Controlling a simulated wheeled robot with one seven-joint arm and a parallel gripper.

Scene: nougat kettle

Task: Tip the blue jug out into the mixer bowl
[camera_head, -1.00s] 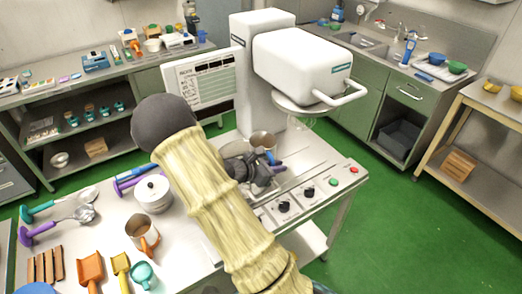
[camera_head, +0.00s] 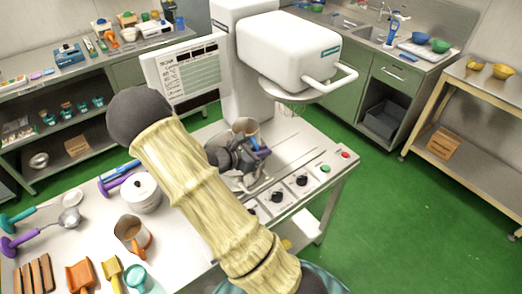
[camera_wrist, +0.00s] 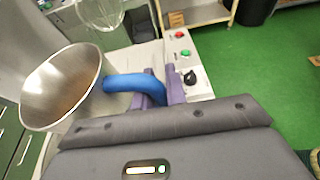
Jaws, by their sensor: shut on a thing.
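The blue jug (camera_wrist: 62,88) is a metal vessel with a blue handle (camera_wrist: 135,84); a brownish interior shows through its mouth. My gripper (camera_wrist: 160,86), with purple fingers, is shut on that handle. In the wrist view the jug leans with its mouth toward the left and the camera. In the head view the jug (camera_head: 245,127) is just beyond my gripper (camera_head: 262,152), beside the white mixer (camera_head: 288,50). I cannot clearly make out the mixer bowl; my arm covers part of that area.
A control panel with knobs (camera_head: 302,180) lies right of my gripper. A display board (camera_head: 188,72) stands behind my arm. Green floor is clear at right.

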